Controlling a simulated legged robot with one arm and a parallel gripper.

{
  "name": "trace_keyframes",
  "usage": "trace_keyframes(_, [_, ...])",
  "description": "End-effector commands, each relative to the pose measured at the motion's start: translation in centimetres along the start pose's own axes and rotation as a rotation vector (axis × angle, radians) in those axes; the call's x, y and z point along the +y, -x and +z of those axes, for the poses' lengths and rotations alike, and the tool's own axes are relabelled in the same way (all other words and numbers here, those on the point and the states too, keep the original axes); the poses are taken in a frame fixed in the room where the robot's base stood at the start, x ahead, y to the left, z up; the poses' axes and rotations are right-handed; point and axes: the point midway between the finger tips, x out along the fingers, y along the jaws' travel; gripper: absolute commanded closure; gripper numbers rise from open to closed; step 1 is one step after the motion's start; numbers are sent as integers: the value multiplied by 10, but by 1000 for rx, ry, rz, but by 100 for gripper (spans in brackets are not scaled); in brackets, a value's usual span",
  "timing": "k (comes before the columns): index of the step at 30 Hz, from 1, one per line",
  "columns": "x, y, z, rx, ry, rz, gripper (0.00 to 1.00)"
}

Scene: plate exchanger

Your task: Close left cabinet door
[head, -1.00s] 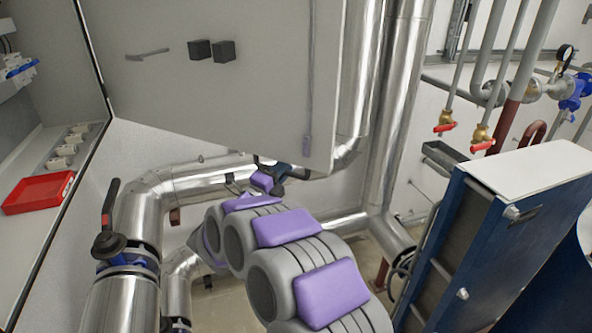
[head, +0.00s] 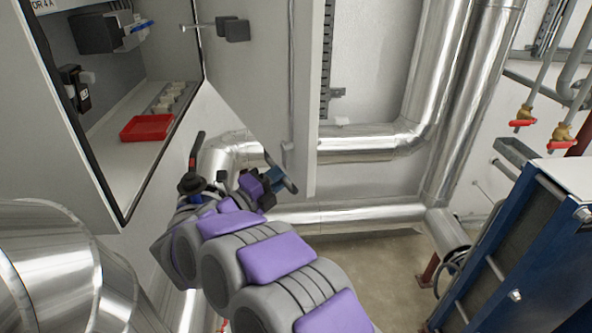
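The grey cabinet door (head: 262,95) stands open at upper centre in the head view. It shows as a narrow slanted panel to the right of the open cabinet (head: 105,185). My arm reaches up from the bottom of the view. My gripper (head: 284,181) is in front of the door's lower part, close to its bottom edge. Whether it touches the door cannot be told. Its fingers are small and partly hidden by my wrist, so their opening is unclear.
A red tray (head: 147,128) lies inside the cabinet. A valve with a red-and-black lever (head: 194,165) stands left of my wrist. Silver pipes (head: 345,215) run behind and below the door. A blue-framed unit (head: 520,255) stands at right.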

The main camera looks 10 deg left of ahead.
Motion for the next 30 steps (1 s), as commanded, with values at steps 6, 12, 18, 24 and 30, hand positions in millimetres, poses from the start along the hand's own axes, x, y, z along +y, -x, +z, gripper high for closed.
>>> trace_keyframes(6, [3, 6, 1, 2, 6, 7, 100])
trace_keyframes(12, [3, 7, 1, 2, 7, 6, 100])
trace_keyframes(18, [3, 7, 2, 2, 6, 5, 74])
trace_keyframes(24, [2, 7, 3, 1, 5, 3, 74])
trace_keyframes(30, [2, 8, 5, 0, 5, 1, 74])
